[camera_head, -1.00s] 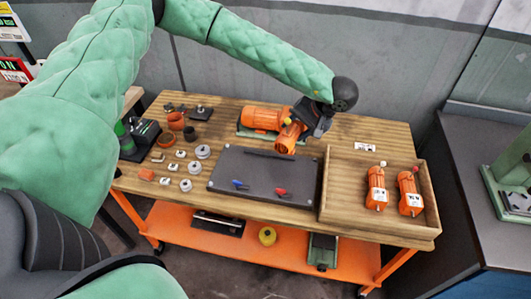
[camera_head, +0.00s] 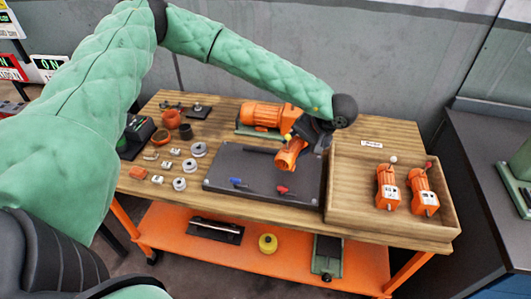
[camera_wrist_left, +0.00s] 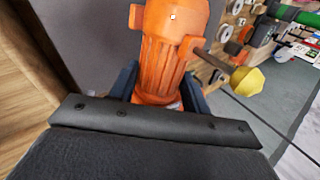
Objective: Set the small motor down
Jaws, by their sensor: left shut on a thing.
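My left gripper (camera_head: 303,141) reaches in from the left and is shut on a small orange motor (camera_head: 289,155). In the head view the motor is tilted, over the far right part of the dark grey plate (camera_head: 225,170); I cannot tell whether it touches the plate. The left wrist view shows the ribbed motor body (camera_wrist_left: 165,50) between the two dark fingers (camera_wrist_left: 160,88), with a yellow knob (camera_wrist_left: 246,80) on a stem at its side. My right gripper is not in view.
A wooden tray (camera_head: 343,190) on the right holds two upright orange motors (camera_head: 388,186). A larger orange motor (camera_head: 262,114) sits behind the plate. Blue (camera_head: 237,182) and red (camera_head: 283,189) handled items are on the plate. Several small parts (camera_head: 180,184) stand left of it.

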